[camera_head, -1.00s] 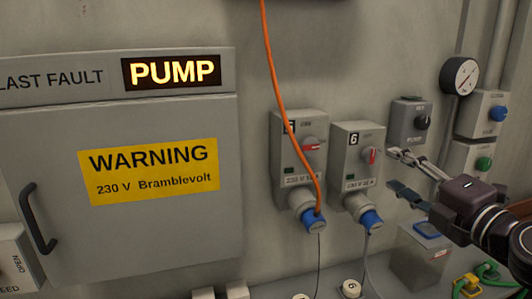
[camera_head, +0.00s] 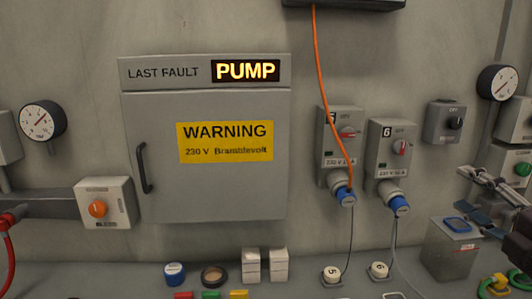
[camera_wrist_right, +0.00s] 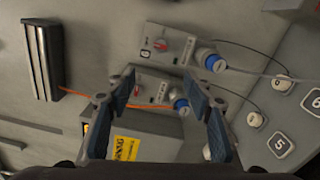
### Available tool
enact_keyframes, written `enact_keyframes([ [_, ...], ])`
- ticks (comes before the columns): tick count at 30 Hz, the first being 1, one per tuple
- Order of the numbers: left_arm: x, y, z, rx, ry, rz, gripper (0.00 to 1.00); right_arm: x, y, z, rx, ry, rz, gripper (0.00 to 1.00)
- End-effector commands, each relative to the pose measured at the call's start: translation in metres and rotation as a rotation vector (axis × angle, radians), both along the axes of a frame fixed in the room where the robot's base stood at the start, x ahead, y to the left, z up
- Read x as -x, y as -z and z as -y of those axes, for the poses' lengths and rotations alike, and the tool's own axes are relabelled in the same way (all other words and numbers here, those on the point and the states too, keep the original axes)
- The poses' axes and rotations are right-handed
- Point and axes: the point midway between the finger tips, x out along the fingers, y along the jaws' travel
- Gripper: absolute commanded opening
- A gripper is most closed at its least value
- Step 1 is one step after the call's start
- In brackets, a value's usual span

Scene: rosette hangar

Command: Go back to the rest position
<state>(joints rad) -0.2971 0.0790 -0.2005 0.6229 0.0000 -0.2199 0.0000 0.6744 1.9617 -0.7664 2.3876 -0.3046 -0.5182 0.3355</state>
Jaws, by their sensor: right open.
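My right gripper (camera_head: 468,194) is at the right edge of the head view, with its two fingers spread and nothing between them. It is in front of the wall, right of the number 6 socket box (camera_head: 386,151) and above a grey box with a blue top (camera_head: 447,252). The right wrist view also shows the open fingers (camera_wrist_right: 158,80), with the socket boxes some way beyond them. My left gripper is not in the head view.
A cabinet with a warning label (camera_head: 206,180) fills the middle of the wall. An orange cable (camera_head: 327,90) hangs to the number 5 socket box (camera_head: 338,120). Numbered white caps (camera_head: 332,274) and small coloured blocks lie on the bench below. A grey switch box (camera_head: 440,122) is near the gripper.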

Motion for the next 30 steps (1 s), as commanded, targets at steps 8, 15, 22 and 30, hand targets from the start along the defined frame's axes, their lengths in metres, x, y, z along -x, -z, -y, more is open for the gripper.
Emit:
enact_keyframes([
  [8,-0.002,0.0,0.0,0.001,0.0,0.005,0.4,-0.012,0.028,-0.025,-0.087,-0.026,-0.022,0.47],
  [15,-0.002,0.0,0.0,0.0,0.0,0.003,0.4,-0.023,0.065,-0.053,-0.214,-0.034,-0.06,0.47],
  [22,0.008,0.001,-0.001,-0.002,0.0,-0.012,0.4,-0.025,0.131,-0.089,-0.438,0.005,-0.147,0.47],
  [30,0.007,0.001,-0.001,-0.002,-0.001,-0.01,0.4,0.005,0.245,-0.116,-0.789,0.211,-0.349,0.47],
])
